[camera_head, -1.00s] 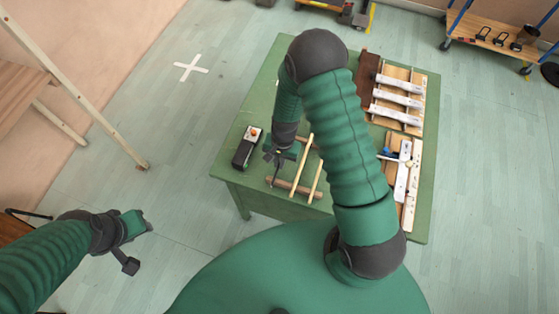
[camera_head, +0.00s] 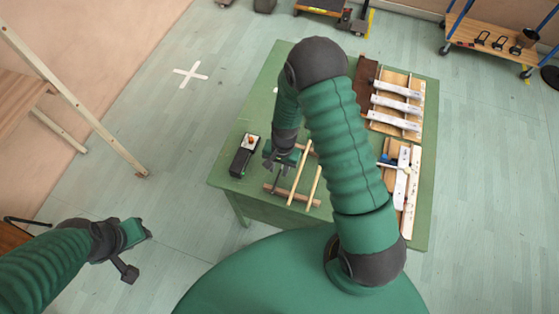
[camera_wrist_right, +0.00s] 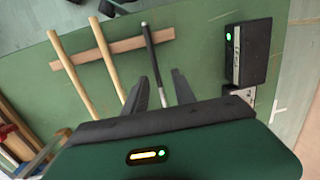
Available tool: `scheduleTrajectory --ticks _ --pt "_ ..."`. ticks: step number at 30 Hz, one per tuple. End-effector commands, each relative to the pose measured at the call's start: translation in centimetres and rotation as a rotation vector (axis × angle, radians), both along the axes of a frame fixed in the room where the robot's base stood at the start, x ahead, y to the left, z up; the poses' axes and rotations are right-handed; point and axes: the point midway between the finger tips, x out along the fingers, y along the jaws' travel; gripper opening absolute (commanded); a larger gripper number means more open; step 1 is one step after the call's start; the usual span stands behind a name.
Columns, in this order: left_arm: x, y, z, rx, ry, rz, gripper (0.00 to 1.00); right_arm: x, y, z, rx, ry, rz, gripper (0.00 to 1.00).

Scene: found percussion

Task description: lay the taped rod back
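The taped rod (camera_wrist_right: 149,46), dark with a pale end, lies across a wooden rail (camera_wrist_right: 95,54) in the right wrist view. Two plain wooden sticks (camera_wrist_right: 72,72) (camera_wrist_right: 102,67) lie to its left across the same rail. My right gripper (camera_wrist_right: 160,77) is open, one finger on each side of the rod, with visible gaps. In the head view my right gripper (camera_head: 280,160) is low over the green table (camera_head: 228,172), by the sticks (camera_head: 301,168); its fingers partly hide the rod. My left gripper (camera_head: 138,250) is open and empty, off the table at left.
Metal bars on a wooden frame (camera_head: 397,105) and a blue-headed mallet (camera_head: 386,158) are at the table's right. My right arm crosses the table's middle.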

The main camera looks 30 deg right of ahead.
Motion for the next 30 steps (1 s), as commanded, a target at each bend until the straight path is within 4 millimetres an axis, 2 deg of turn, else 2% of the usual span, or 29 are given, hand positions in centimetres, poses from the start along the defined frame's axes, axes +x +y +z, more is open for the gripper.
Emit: scheduleTrajectory --ticks 5,12,16,21,30 --pt "0.0 0.0 -0.1 0.000 0.000 0.000 0.34 0.2 -0.2 3.8 -0.003 -0.006 0.001 0.32" --pt "0.0 0.0 -0.2 0.000 0.000 0.000 0.34 0.3 -0.7 11.0 -0.003 -0.007 0.001 0.32" --pt "0.0 0.0 -0.1 0.000 0.000 0.000 0.34 0.3 -0.9 14.0 -0.003 -0.004 0.001 0.32" --pt "0.0 0.0 -0.1 0.000 0.000 0.000 0.34 0.3 -1.0 15.9 -0.003 0.000 0.000 0.32" --pt "0.0 0.0 -0.1 0.000 0.000 0.000 0.34 0.2 -1.0 16.1 -0.002 0.001 0.000 0.32"
